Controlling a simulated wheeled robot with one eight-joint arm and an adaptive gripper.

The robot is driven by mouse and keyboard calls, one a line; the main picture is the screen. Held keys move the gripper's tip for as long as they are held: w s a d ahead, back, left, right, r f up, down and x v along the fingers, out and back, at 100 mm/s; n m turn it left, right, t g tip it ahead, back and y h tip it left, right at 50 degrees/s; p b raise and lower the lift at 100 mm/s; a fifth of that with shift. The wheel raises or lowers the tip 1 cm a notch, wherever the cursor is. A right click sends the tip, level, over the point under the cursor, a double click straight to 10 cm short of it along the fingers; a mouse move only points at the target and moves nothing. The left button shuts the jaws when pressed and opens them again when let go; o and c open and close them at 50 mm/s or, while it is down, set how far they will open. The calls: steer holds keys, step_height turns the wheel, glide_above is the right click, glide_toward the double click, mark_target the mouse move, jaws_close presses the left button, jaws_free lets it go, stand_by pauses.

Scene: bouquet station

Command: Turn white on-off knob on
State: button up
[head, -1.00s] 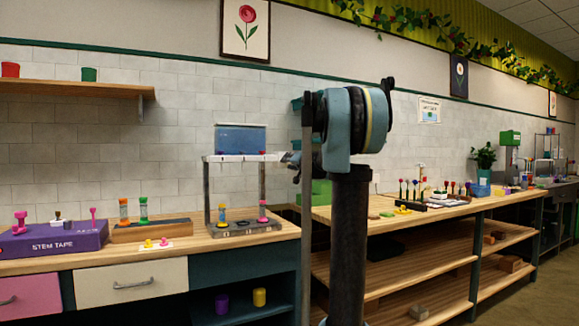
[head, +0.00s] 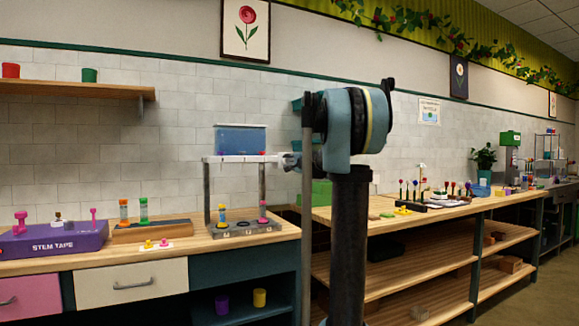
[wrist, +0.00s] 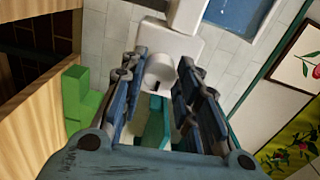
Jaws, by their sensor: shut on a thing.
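The white knob (wrist: 158,70) is a short round cylinder with a small dark mark on its near face. It sticks out from a white block (wrist: 182,43) in the wrist view. My gripper (wrist: 159,76) is shut on the knob, one blue-padded finger on each side. In the head view my gripper (head: 290,162) is at the right end of the white shelf (head: 232,158) under the blue tank (head: 240,140). The knob itself is too small to make out there.
The stand's dark base (head: 244,229) holds small coloured pieces on the wooden counter. A purple stem tape box (head: 53,240) lies at the left. Green blocks (head: 321,192) stand behind my arm. A tiled wall (head: 110,140) is close behind the stand.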

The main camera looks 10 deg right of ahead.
steer(key=shift+f+m, duration=0.1)
steer(key=shift+m, duration=0.3)
steer(key=o, duration=1.1)
steer(key=shift+c, duration=0.2)
steer(key=v, duration=1.1)
steer(key=shift+s, duration=0.35)
steer(key=shift+d, duration=0.1)
